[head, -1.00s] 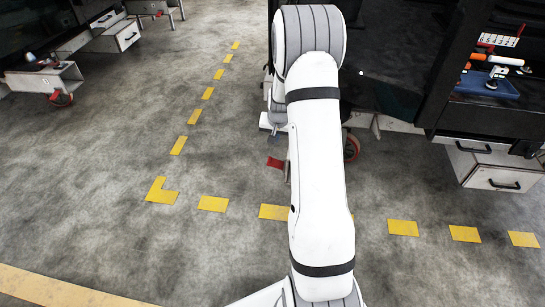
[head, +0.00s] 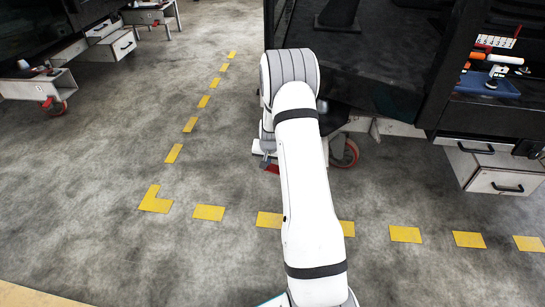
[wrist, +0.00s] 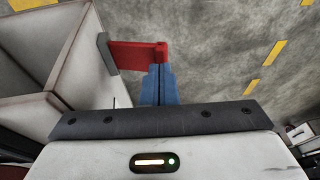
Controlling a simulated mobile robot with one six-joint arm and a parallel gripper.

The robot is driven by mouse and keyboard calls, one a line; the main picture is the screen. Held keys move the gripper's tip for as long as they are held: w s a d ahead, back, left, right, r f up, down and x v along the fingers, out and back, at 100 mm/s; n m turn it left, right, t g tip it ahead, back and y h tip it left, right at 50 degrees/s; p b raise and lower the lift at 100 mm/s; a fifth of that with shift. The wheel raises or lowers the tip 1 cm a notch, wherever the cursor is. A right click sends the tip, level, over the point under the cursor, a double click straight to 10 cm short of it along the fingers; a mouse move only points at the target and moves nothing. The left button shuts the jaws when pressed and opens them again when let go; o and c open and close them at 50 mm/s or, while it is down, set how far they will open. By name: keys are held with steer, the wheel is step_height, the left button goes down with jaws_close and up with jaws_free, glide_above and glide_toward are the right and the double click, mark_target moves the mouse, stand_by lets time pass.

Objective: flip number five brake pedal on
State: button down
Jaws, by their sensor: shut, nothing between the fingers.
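The red brake pedal (wrist: 132,56) sticks out from a dark mount on the trolley's pale side in the wrist view. In the head view only a small red part of the pedal (head: 272,169) shows beside my arm. My gripper (wrist: 160,68) has its blue fingers shut together and empty. The fingertips are at the pedal's right, free end and overlap it in the picture; I cannot tell whether they touch. The gripper is mostly hidden behind my arm in the head view. No number is readable on the pedal.
A blue tray (head: 487,84) with tools lies on the right, above white drawers (head: 500,180). Another trolley with a red caster (head: 54,107) is at far left. The floor between is clear.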

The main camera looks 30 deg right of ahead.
steer(key=shift+f, duration=0.1)
steer(key=shift+d, duration=0.35)
steer(key=shift+w+a+f, duration=0.2)
steer(key=shift+a, duration=0.4)
steer(key=shift+a+f, duration=0.15)
steer(key=shift+f, duration=0.05)
steer(key=shift+w+a+f, duration=0.25)
steer(key=shift+a+f, duration=0.05)
steer(key=shift+f, duration=0.2)
steer(key=shift+w+a+f+b, duration=0.1)
steer(key=shift+w+a+f, duration=0.05)
steer(key=shift+f, duration=0.45)
steer(key=shift+w+a+f+b, duration=0.1)
steer(key=shift+a+f+b, duration=0.1)
steer(key=shift+f, duration=0.35)
steer(key=shift+w+a+f+b, duration=0.1)
steer(key=shift+w+a+f, duration=0.05)
steer(key=shift+f, duration=0.45)
